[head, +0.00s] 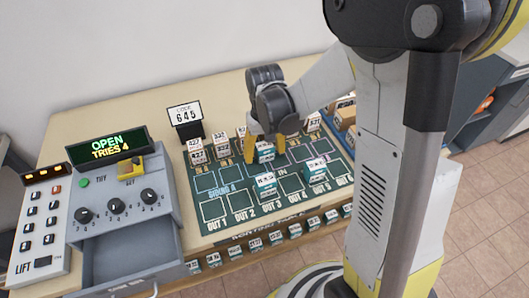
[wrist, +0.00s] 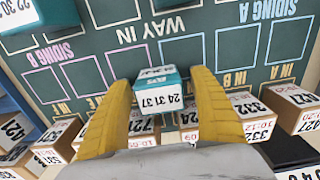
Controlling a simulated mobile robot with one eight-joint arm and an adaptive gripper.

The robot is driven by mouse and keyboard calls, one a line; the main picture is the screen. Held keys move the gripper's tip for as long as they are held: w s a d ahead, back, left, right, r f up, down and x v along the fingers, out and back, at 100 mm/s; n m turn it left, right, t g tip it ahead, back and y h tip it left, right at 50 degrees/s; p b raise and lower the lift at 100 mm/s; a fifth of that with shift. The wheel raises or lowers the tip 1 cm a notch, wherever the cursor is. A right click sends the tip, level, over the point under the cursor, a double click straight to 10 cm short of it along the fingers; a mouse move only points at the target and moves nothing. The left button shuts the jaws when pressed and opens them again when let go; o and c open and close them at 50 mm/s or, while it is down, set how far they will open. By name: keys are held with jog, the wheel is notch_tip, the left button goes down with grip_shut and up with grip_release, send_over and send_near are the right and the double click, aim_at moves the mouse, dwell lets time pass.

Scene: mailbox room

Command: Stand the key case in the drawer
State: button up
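The grey drawer (head: 125,262) stands pulled open at the front of the lock box, and its floor looks empty in the head view. I cannot pick out the key case for certain; a small yellow piece (head: 131,167) sits on top of the lock box. My gripper (head: 265,148) is over the green board, with yellow fingers apart on either side of a teal and white block. In the wrist view this block (wrist: 158,98), marked 24 31 37, stands between the fingertips with a narrow gap at the right finger. Contact at the left finger is unclear.
The lock box (head: 118,205) has three dials and a sign reading OPEN, TRIES 4. A lift panel (head: 40,225) stands to its left. Several numbered blocks line the back and front of the green board (head: 215,208). A code 645 card (head: 185,115) stands behind.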

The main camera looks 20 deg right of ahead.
jog(key=c, duration=1.4)
